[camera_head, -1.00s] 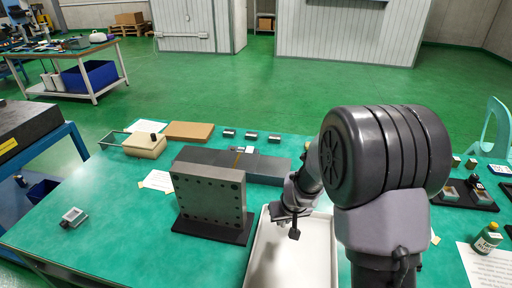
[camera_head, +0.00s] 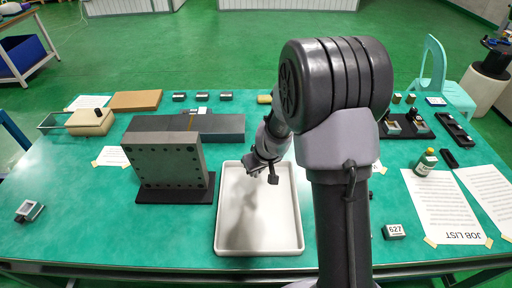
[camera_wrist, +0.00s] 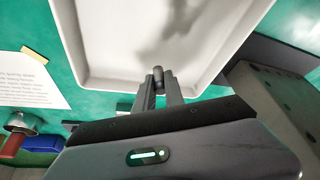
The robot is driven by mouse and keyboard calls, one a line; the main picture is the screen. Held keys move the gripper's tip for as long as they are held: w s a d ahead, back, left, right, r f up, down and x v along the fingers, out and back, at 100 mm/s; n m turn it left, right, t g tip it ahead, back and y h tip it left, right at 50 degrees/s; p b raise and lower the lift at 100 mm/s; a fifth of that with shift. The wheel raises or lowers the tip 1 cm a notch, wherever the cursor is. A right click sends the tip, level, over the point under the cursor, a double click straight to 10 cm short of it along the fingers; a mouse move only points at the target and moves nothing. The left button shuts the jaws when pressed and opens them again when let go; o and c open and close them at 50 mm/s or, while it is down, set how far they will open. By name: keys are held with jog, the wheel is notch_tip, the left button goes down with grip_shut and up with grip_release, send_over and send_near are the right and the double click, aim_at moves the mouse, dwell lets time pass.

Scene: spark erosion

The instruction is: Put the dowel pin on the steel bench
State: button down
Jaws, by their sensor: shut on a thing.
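My gripper (camera_wrist: 160,88) is shut on a small dark cylindrical pin, the dowel pin (camera_wrist: 158,74), which shows between the fingertips in the wrist view. In the head view my gripper (camera_head: 262,170) is above the far part of a white tray (camera_head: 224,215); the pin cannot be made out there. The tray stands on a green-topped bench (camera_head: 70,210). Another bench (camera_head: 22,77) with pale legs stands at the far left edge. I cannot tell from the pictures which is the steel bench.
A drilled steel block (camera_head: 170,160) on a black base stands left of the tray. A long grey block (camera_head: 222,127) lies behind it. A green bottle (camera_head: 427,160), a job list (camera_head: 437,205) and a block marked 627 (camera_head: 394,231) are at right. The green top's front left is mostly clear.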

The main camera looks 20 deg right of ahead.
jog(key=w, duration=0.4)
jog(key=w+f, duration=0.1)
jog(key=w, duration=0.4)
jog(key=w+d, duration=0.1)
jog(key=w, duration=0.4)
jog(key=shift+f+p, duration=0.3)
jog(key=shift+f+b, duration=1.05)
jog(key=shift+f, duration=0.8)
jog(key=c, duration=1.4)
grip_release()
jog(key=shift+r, duration=0.1)
